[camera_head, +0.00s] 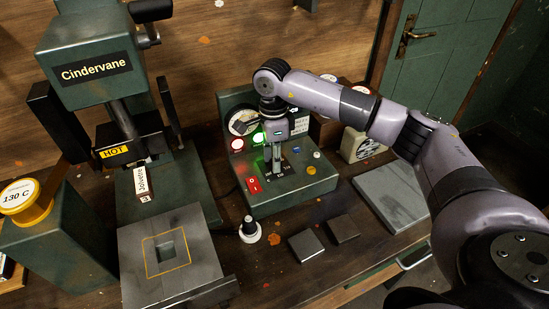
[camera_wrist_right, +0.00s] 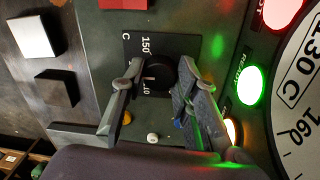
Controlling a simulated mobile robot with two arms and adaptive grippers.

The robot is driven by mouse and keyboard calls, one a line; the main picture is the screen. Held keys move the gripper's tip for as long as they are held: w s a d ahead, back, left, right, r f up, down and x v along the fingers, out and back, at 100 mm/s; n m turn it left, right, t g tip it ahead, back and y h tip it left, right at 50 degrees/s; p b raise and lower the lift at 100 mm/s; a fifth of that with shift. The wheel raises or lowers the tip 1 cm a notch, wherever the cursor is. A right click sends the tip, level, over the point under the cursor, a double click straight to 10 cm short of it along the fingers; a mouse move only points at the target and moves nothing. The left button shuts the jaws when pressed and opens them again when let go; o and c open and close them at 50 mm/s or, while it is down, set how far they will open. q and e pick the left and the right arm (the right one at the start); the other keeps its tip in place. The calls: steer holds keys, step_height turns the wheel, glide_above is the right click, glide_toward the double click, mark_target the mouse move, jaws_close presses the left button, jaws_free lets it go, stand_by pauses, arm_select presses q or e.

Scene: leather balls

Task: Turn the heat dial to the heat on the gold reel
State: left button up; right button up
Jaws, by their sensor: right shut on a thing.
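The gold reel (camera_head: 38,217) stands on a green box at the left; its white label reads 130 C. The heat dial (camera_wrist_right: 161,76) is a black knob on a dark scale plate with 150 and 110 legible in the right wrist view. A pale mark shows beside the knob between these numbers; its exact reading is hard to tell. My right gripper (camera_wrist_right: 150,98) is shut on the heat dial, one finger on each side. In the head view my right gripper (camera_head: 275,170) points down and hides the dial. My left gripper is not in view.
The green control box (camera_head: 300,188) carries a red switch (camera_head: 253,185), small knobs and a lit green READY lamp (camera_wrist_right: 250,85). A round gauge (camera_wrist_right: 303,85) shows 130 C. The Cindervane press (camera_head: 85,60) stands left.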

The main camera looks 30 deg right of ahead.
steer(key=o, duration=1.2)
steer(key=shift+c, duration=0.2)
step_height(320, 180, up, 12)
steer(key=shift+w, duration=0.45)
steer(key=shift+d, duration=0.1)
